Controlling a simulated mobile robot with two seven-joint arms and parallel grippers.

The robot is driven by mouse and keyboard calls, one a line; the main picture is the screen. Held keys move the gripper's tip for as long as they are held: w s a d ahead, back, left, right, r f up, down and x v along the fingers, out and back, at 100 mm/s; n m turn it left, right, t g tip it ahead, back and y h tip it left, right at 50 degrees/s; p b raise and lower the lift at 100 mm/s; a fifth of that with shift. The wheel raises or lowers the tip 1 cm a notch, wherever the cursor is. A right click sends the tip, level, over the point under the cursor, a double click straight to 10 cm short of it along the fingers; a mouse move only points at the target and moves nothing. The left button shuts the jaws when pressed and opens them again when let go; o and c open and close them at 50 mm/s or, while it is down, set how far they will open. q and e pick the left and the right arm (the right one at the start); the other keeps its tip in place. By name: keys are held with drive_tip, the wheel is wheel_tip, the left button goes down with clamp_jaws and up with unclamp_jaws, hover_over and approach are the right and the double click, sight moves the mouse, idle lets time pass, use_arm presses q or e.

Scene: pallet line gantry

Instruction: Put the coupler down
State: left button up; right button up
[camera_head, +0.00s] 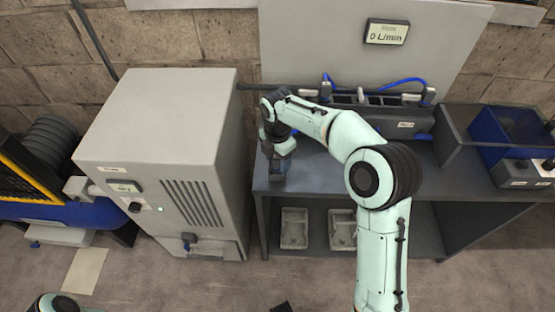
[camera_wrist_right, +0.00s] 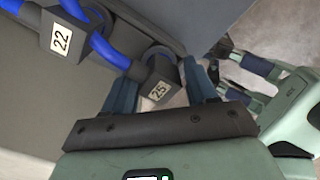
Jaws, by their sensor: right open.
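My right gripper (camera_head: 278,170) is low over the left end of the grey bench (camera_head: 308,178). In the right wrist view its two blue-grey fingers (camera_wrist_right: 163,78) are spread apart. A dark coupler tagged 25 (camera_wrist_right: 162,72), with a blue hose, shows between the fingers in that view; I cannot tell whether either finger touches it. A second coupler tagged 22 (camera_wrist_right: 62,38) is up and left of it, also by blue hose. In the head view the coupler at the gripper is hidden or too small to make out.
A large grey cabinet (camera_head: 160,150) stands close left of the bench. A dark rack with blue hoses (camera_head: 375,112) runs along the bench's back. Two grey trays (camera_head: 294,228) sit on the lower shelf. A blue bin (camera_head: 510,130) is at right. The bench's middle is clear.

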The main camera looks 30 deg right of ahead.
wheel_tip(320, 180, up, 12)
drive_tip(key=p, duration=0.2)
drive_tip(key=shift+f, duration=0.25)
